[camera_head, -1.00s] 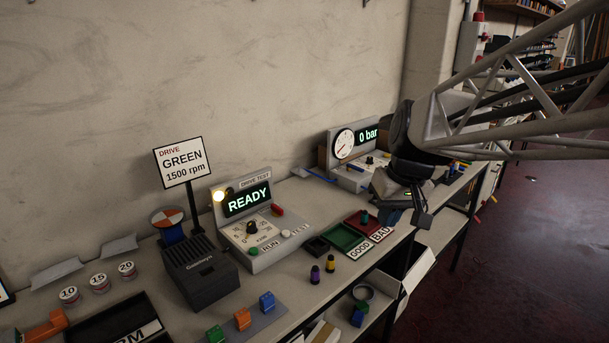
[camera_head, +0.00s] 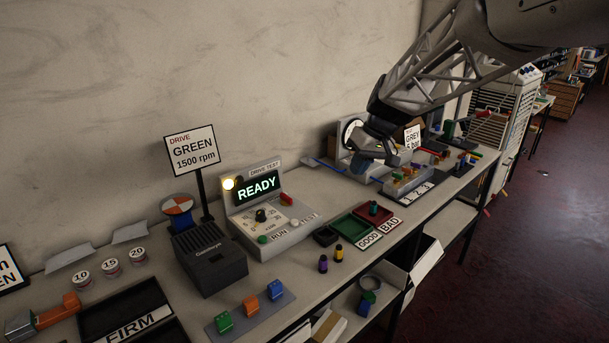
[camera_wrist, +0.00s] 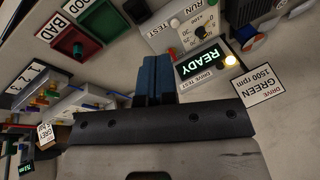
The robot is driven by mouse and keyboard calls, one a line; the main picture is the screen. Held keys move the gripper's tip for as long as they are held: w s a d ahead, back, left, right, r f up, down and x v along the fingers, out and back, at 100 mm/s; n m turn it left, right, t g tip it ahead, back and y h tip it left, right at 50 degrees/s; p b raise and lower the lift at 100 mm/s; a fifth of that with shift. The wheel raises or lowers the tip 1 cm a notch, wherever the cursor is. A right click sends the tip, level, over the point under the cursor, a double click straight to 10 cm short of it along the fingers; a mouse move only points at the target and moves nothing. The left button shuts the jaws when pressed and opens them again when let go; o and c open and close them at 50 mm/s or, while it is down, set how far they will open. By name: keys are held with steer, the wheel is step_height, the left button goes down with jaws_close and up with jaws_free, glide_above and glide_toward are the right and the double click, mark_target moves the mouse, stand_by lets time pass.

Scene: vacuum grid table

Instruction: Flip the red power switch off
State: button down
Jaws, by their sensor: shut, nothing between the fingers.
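The drive test unit (camera_head: 262,220) stands on the bench with its display (camera_head: 257,188) lit READY and a yellow-white lamp (camera_head: 229,184) glowing. A small red switch (camera_head: 287,199) sits on its panel, right of the dial; its exact position is too small to tell. A bit of red shows beside the fingers in the wrist view (camera_wrist: 171,52). My gripper (camera_head: 384,157) is over the bench right of the unit, in front of the gauge station, well apart from the switch. Its blue fingers (camera_wrist: 155,58) are closed together and empty.
A black box (camera_head: 208,258) and the DRIVE GREEN sign (camera_head: 192,149) stand left of the unit. Green (camera_head: 350,228) and red (camera_head: 374,213) trays lie to its right. Two small knobbed pegs (camera_head: 339,254) stand in front. The wall rises behind.

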steer(key=w+a+f+n+g+y, duration=0.1)
steer(key=w+a+f, duration=0.2)
steer(key=w, duration=0.5)
steer(key=w+a+f+n+y, duration=0.1)
steer(key=w+a+f, duration=0.2)
steer(key=w, duration=0.4)
steer(key=n+y, duration=0.1)
steer(key=n, duration=0.2)
glide_toward(294, 197)
steer(key=r, duration=0.1)
steer(key=w+d+r, duration=0.2)
steer(key=shift+w+r, duration=0.15)
steer(key=shift+r, duration=0.05)
steer(key=shift+a+f, duration=0.1)
steer(key=a+f, duration=0.2)
steer(key=s+a+f, duration=0.1)
steer(key=a+f, duration=0.2)
steer(key=s+a+f, duration=0.1)
steer(key=a+f, duration=0.1)
steer(key=shift+s+a+f, duration=0.25)
steer(key=shift+a+f, duration=0.05)
steer(key=shift+s+a+m, duration=0.3)
steer(key=shift+s+a, duration=0.2)
